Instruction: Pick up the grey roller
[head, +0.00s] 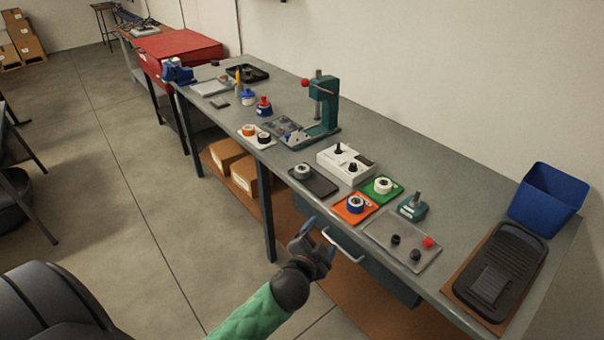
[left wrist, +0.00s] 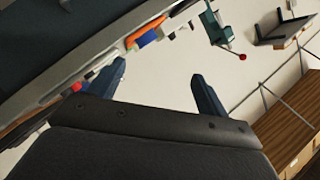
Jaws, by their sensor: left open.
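A roller with a pale grey-white ring (head: 302,170), which looks like the grey roller, sits on a dark grey mat (head: 318,183) near the table's front edge. Similar rollers sit on an orange mat (head: 341,210), with a blue one (head: 356,204), and on a green mat (head: 395,191), with a white one (head: 383,185). My left gripper (head: 320,238) is open and empty, in front of the table edge, apart from the rollers. Its two spread fingers also show in the left wrist view (left wrist: 158,70). The grey roller cannot be made out there. My right gripper is not in view.
A white box (head: 345,165) stands behind the mats. A teal press (head: 323,105) stands further left. A grey tray (head: 385,232) with small parts and a blue bin (head: 547,193) are to the right. A drawer handle (head: 343,246) sticks out near my gripper.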

